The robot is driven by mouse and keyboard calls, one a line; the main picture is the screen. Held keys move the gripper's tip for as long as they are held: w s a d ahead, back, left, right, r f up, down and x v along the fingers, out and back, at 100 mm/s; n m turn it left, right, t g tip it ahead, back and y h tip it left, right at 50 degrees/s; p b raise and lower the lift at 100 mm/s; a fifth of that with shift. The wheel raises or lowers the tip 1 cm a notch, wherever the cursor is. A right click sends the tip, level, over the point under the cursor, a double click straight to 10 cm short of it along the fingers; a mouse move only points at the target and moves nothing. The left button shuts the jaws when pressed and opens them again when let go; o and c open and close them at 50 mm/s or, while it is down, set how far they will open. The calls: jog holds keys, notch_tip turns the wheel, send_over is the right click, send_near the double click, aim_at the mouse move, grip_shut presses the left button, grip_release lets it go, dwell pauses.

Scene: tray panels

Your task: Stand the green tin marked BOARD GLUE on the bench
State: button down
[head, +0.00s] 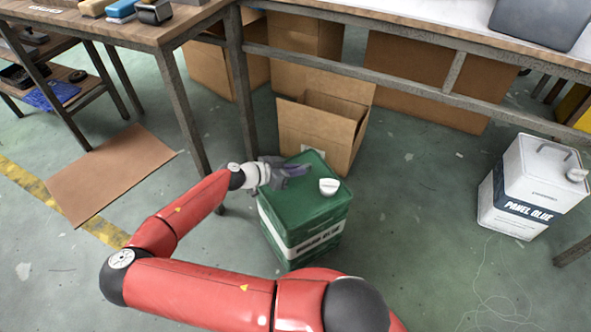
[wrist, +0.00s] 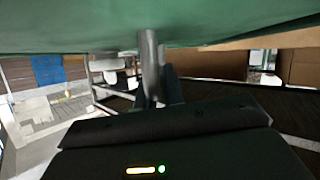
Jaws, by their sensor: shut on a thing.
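The green tin (head: 330,214) has a white band with dark lettering, partly hard to read, and a white cap on its top. In the head view it is upright in front of the open cardboard box, low by the floor; I cannot tell whether its base touches. My gripper (head: 285,170) is at the tin's top, shut on its handle. In the wrist view the green face of the tin (wrist: 220,32) fills the upper edge, and the metal handle (wrist: 150,62) sits between my fingers (wrist: 158,88). The bench (head: 415,22) runs along the back.
A white tin marked PANEL GLUE (head: 524,180) stands on the floor at right. An open cardboard box (head: 318,130) is right behind the green tin. A side table (head: 155,32) holds small items at upper left. A flat cardboard sheet (head: 112,172) lies on the floor. A grey container (head: 540,18) is on the bench.

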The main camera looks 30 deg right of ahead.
jog(key=shift+f+b, duration=0.3)
jog(key=shift+f, duration=0.3)
jog(key=c, duration=0.8)
grip_release()
jog(key=shift+a+r, duration=0.15)
jog(key=shift+a, duration=0.05)
jog(key=shift+p+v, duration=0.3)
jog(key=shift+v, duration=5.05)
jog(key=shift+a, duration=0.1)
